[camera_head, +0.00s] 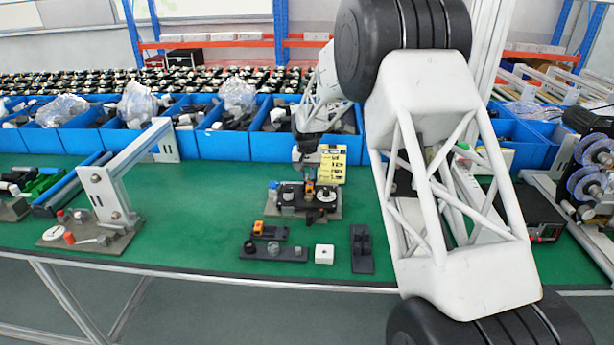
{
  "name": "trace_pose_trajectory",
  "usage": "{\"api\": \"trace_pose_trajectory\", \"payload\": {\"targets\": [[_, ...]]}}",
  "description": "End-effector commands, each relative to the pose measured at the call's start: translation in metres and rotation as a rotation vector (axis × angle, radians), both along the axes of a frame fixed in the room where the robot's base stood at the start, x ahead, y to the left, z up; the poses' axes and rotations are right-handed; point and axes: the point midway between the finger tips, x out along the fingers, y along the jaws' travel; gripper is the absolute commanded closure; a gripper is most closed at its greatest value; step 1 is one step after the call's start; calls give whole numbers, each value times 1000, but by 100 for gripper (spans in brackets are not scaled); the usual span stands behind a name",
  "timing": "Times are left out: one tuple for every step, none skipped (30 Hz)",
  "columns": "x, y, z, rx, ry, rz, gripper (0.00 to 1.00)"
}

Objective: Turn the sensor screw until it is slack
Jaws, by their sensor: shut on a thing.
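My gripper (308,178) points down over a black fixture (290,196) on a grey base plate in the middle of the green bench. The sensor screw itself is too small to make out and is probably hidden between the fingers. A round dark knob with a light centre (327,195) sits on the right side of the fixture.
In front lie a dark block with an orange part (264,230), a long dark bar (274,252), a white cube (324,254) and a dark bracket (362,249). A yellow card (332,164) stands behind. Blue bins (222,145) line the back; a metal frame (110,192) stands left.

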Motion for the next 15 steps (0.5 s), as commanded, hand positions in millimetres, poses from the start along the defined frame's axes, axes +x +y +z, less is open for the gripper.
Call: {"api": "trace_pose_trajectory", "payload": {"targets": [[0, 0, 0, 0, 0, 3, 100], [0, 0, 0, 0, 0, 7, 100], [0, 0, 0, 0, 0, 16, 100], [0, 0, 0, 0, 0, 25, 100], [0, 0, 0, 0, 0, 38, 100], [0, 0, 0, 0, 0, 58, 100], [0, 0, 0, 0, 0, 77, 100], [0, 0, 0, 0, 0, 96, 100], [0, 0, 0, 0, 0, 125, 100], [0, 0, 0, 0, 0, 148, 100], [0, 0, 0, 0, 0, 172, 100], [0, 0, 0, 0, 0, 204, 100], [0, 0, 0, 0, 1, 227, 100], [0, 0, 0, 0, 1, 250, 100], [0, 0, 0, 0, 1, 281, 100]]}}
